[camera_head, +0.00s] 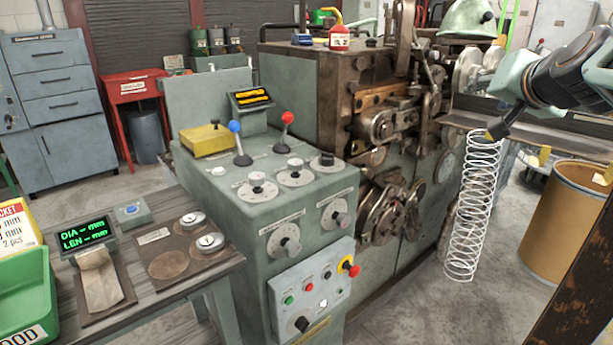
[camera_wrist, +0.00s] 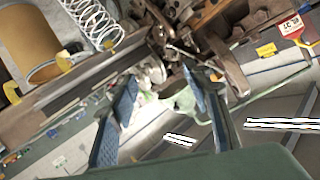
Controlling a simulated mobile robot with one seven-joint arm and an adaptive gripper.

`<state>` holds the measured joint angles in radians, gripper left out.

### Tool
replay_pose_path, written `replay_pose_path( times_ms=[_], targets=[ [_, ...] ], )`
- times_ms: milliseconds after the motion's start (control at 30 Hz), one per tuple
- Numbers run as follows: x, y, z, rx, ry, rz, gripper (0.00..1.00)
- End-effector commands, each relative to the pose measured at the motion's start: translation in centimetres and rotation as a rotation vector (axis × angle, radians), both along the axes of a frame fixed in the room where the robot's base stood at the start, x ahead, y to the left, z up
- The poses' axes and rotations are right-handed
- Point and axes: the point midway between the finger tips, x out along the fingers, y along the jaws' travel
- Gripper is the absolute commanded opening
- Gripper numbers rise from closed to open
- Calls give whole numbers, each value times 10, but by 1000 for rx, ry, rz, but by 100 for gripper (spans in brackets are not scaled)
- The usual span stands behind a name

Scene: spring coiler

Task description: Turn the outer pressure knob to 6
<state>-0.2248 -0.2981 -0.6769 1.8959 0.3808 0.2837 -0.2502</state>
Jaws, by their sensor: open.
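The grey-green control console (camera_head: 230,225) carries several dial knobs. On its sloping top are a left knob (camera_head: 257,180), a middle knob (camera_head: 295,166) and a dark right knob (camera_head: 327,160). On its front are a left knob (camera_head: 290,246) and a right knob (camera_head: 341,219). Their labels and scale numbers are too small to read, so I cannot tell which is the outer pressure knob. My gripper (camera_wrist: 160,82) is open in the wrist view, with nothing between its blue-padded fingers. In the head view my arm is at the upper right, away from the console knobs.
A blue-ball lever (camera_head: 239,143) and a red-ball lever (camera_head: 287,134) rise from the console. A white coil spring (camera_head: 474,205) hangs beside a brown drum (camera_head: 565,220). The coiling machine (camera_head: 290,85) stands behind. Open floor lies right of the console.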

Motion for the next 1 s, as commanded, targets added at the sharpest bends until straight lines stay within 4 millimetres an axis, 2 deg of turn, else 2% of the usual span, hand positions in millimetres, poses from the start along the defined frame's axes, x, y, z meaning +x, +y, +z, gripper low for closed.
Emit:
replay_pose_path(
  times_ms=[33,100,367,567,767,867,967,1000],
  targets=[
    [5,-20,13,-16,-28,-42,44],
    [7,-47,30,-40,-68,-98,44],
    [3,-127,94,-148,-194,-286,44],
    [27,-100,18,-34,-58,-233,44],
    [45,-64,-75,125,99,-168,44],
    [50,-39,-133,238,193,-131,44],
    [48,-6,-203,398,302,-87,44],
    [46,11,-235,482,349,-67,44]
  ],
)
